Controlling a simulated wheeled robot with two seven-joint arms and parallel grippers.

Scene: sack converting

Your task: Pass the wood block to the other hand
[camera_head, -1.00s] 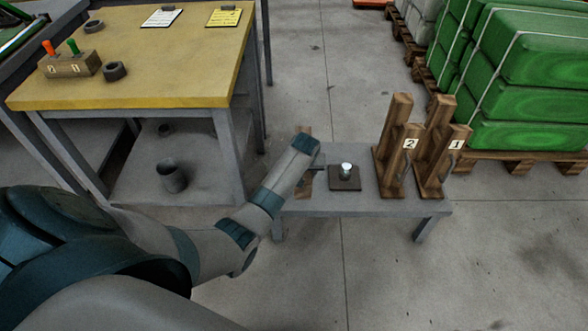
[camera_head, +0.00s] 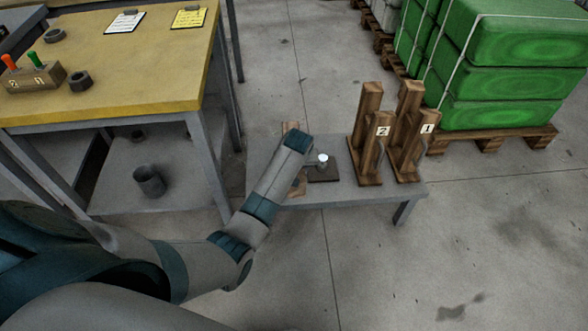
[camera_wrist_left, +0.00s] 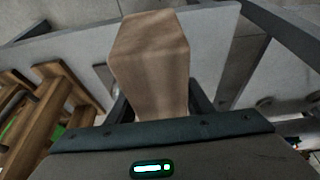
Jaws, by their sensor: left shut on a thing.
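The wood block (camera_wrist_left: 150,62) is a plain light-brown block in the left wrist view. My left gripper (camera_wrist_left: 160,104) is shut on it, with a dark finger on each side. In the head view my left wrist hides most of this gripper, over the low grey bench (camera_head: 338,192). Brown wood (camera_head: 299,185) shows beside the wrist there; I cannot tell whether it is the block. My right gripper is in neither view.
Two upright wooden stands, marked 2 (camera_head: 367,140) and 1 (camera_head: 407,140), stand on the low bench. A dark square plate (camera_head: 324,174) with a pale knob lies left of them. A yellow-topped table (camera_head: 140,85) is at left. Green sacks (camera_head: 520,75) are stacked on a pallet at right.

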